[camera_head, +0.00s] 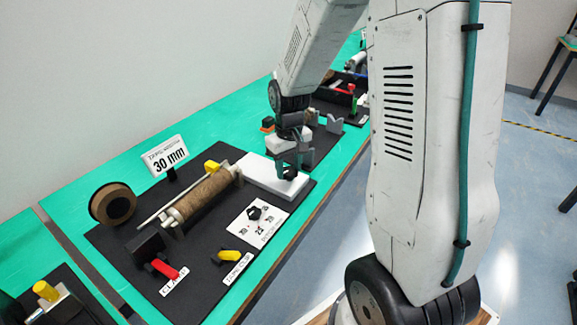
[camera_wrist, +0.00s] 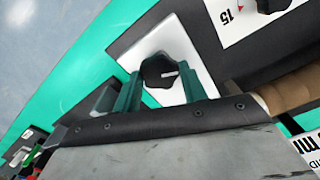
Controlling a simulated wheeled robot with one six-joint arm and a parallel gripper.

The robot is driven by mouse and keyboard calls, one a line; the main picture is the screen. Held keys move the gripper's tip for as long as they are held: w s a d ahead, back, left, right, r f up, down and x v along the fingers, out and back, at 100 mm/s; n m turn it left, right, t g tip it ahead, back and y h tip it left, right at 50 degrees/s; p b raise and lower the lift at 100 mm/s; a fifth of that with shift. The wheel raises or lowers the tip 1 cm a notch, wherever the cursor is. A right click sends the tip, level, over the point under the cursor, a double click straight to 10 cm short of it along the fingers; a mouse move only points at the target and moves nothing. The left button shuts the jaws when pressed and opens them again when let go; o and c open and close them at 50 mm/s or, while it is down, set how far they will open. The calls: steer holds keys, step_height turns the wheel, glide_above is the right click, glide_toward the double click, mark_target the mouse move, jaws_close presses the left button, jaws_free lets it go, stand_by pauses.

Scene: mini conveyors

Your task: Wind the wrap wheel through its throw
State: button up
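A black lobed knob with a white mark, which looks like the wrap wheel (camera_wrist: 160,71), sits on a white block (camera_wrist: 180,43) in the wrist view. In the head view the dark knob (camera_head: 290,174) is at the right end of the white block (camera_head: 262,170). My gripper (camera_wrist: 160,88) has its two green fingers apart, with the knob between or just beyond their tips. In the head view my gripper (camera_head: 287,165) is low over the block. I cannot tell whether the fingers touch the knob.
A brown roll on a roller (camera_head: 205,193) lies left of the block. A dial plate (camera_head: 257,217), a red lever (camera_head: 165,268), a yellow handle (camera_head: 229,255) and a "30 mm" sign (camera_head: 166,156) share the black board. Grey fixtures (camera_head: 333,124) stand behind my gripper.

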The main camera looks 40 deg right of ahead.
mark_target(289, 170)
steer(key=shift+m, duration=0.8)
steer(key=o, duration=1)
step_height(289, 170, up, 8)
steer(key=shift+f, duration=0.1)
